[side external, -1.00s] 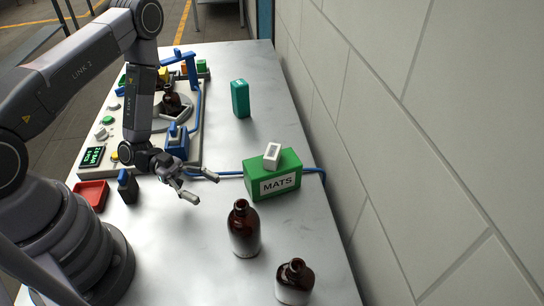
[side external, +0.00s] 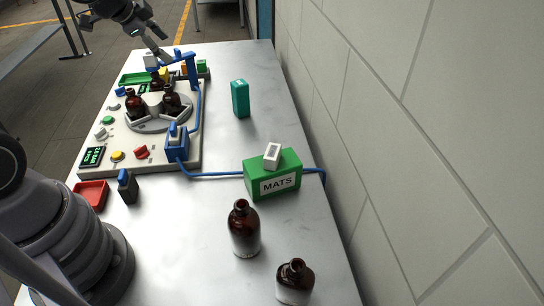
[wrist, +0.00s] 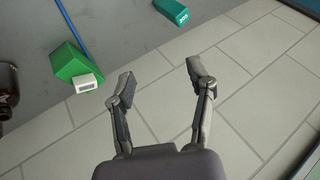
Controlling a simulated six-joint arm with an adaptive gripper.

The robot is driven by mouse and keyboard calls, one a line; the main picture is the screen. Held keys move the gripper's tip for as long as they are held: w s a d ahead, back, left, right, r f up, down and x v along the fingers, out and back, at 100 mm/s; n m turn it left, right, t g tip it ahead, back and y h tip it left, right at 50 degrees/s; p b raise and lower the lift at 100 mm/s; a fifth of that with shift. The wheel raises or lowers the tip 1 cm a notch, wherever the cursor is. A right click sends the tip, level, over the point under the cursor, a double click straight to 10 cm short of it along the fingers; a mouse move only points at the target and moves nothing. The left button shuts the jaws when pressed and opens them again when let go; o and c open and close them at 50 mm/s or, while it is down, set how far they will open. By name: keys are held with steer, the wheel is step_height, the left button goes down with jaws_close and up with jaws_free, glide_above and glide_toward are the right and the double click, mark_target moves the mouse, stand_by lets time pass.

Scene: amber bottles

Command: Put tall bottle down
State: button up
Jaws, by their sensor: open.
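A brown bottle (side external: 243,232) stands upright at the front of the table, and a second one (side external: 294,284) that looks shorter stands nearer the camera. More brown bottles (side external: 135,104) stand on the round grey turntable (side external: 160,126) of the white machine. I cannot tell which bottle the task calls tall.
The green MATS box (side external: 272,176) carries a small white device (side external: 272,154). A teal box (side external: 240,99) stands behind it. A red tray (side external: 91,196) and dark block (side external: 127,187) sit at the left. A blue cable (side external: 220,175) crosses the table. A wall borders the right side.

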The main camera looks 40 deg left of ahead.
steer(key=s+d+r+n, duration=0.2)
steer(key=s+r, duration=0.1)
steer(key=s, duration=0.3)
steer(key=s+d+r+n+g+h, duration=0.1)
steer(key=s+r+n, duration=0.1)
steer(key=s, duration=0.5)
steer(key=s+d+r+n, duration=0.2)
steer(key=s+r+n, duration=0.1)
steer(key=s, duration=0.4)
steer(key=shift+s+d+r+n+g, duration=0.2)
steer(key=shift+d+r+n+g, duration=0.15)
steer(key=shift+n, duration=0.25)
steer(key=shift+a, duration=0.1)
